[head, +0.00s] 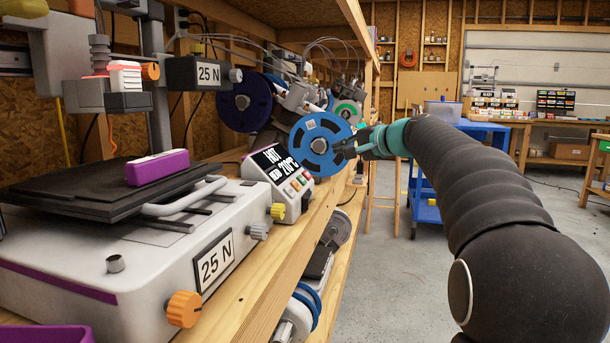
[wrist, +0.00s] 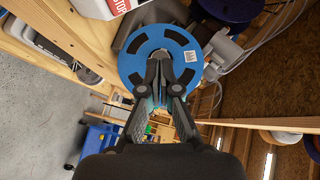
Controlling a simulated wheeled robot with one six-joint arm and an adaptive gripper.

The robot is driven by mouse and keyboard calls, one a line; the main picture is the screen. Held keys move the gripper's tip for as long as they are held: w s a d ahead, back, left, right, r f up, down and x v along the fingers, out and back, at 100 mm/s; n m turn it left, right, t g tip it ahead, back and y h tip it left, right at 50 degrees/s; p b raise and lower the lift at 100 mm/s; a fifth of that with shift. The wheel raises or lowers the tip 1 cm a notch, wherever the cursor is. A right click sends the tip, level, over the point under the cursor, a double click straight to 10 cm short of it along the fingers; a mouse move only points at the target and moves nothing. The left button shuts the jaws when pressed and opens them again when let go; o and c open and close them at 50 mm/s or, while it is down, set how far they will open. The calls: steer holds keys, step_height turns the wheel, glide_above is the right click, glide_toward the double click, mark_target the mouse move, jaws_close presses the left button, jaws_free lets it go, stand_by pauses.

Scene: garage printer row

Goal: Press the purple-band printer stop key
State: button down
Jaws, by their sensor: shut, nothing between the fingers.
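Small coloured keys (head: 297,183) sit below the display. In the wrist view, part of a white panel (wrist: 97,9) with a red "STOP" label shows at the top edge, cut off. My gripper (head: 343,149) is shut and empty, beyond the control box. Its fingertips (wrist: 160,62) overlap the blue spool in the wrist view.
The blue spool (head: 316,163) hangs close to my fingertips; contact cannot be told. A dark purple spool (head: 240,100) is behind it. A purple block (head: 158,167) lies on the printer's black bed. The aisle floor (head: 390,290) is clear.

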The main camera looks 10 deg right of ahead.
mark_target(307, 176)
steer(key=shift+w+d+r+t, duration=0.3)
steer(key=shift+w+d+r, duration=0.15)
steer(key=shift+w, duration=0.2)
steer(key=shift+a, duration=0.1)
steer(key=shift+w+a+f+b, duration=0.4)
steer(key=shift+a+f+b, duration=0.3)
steer(key=shift+a+f, duration=0.3)
steer(key=shift+w+a+f+b, duration=0.4)
steer(key=shift+a+f+b, duration=0.45)
steer(key=shift+f, duration=0.3)
steer(key=shift+w+a+f+b, duration=0.4)
steer(key=shift+a+f+b, duration=0.2)
steer(key=shift+a+f, duration=0.45)
steer(key=shift+f, duration=0.1)
steer(key=shift+a+f+b, duration=0.2)
steer(key=shift+a+b, duration=0.05)
steer(key=shift+b, duration=0.1)
steer(key=shift+w+a+f, duration=0.15)
steer(key=shift+a+f, duration=0.1)
steer(key=shift+s+d+r, duration=0.2)
steer(key=shift+d+r, duration=0.35)
steer(key=shift+r, duration=0.05)
